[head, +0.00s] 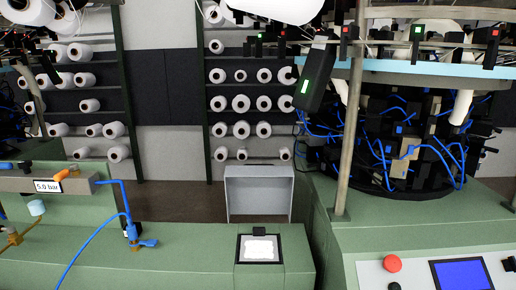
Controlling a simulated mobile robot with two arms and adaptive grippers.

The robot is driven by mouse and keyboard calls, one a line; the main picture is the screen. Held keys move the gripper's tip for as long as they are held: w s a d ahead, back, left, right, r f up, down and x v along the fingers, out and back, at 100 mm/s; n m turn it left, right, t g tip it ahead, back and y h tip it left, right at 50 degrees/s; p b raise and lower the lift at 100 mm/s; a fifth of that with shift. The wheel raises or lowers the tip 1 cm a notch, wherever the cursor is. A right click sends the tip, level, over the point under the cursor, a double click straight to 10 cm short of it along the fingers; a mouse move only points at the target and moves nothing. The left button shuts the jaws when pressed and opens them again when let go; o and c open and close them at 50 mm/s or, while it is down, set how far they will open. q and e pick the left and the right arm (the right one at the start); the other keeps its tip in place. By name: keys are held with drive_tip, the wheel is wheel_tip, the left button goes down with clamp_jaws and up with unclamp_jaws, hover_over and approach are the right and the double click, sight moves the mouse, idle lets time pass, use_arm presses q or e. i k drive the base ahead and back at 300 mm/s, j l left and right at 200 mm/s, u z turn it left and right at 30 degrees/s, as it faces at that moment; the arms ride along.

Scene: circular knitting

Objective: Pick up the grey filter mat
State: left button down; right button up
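A pale, nearly white mat (259,248) with slightly ragged edges lies in a dark-edged square opening on top of the green machine housing, low in the middle of the head view. It is the only thing here that looks like the filter mat, though it appears whiter than grey. A small black block (259,230) sits at the opening's back edge. A grey panel like a raised lid (258,193) stands upright behind it. Neither of my grippers shows in this view.
A blue hose with a valve (134,238) and a 5.0 bar gauge (47,186) are to the left. A control panel with a red button (392,263) and the knitting machine's blue-tubed drum (395,140) are to the right. Yarn racks (240,103) stand behind.

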sight(258, 247)
drive_tip(key=i+j+u, duration=0.1)
drive_tip(key=u, duration=0.9)
drive_tip(key=k+l+z, duration=0.1)
drive_tip(key=l+z, duration=0.25)
drive_tip(key=k+l+z, duration=0.1)
drive_tip(key=z, duration=0.2)
drive_tip(key=l+z, duration=0.35)
drive_tip(key=k+j, duration=0.05)
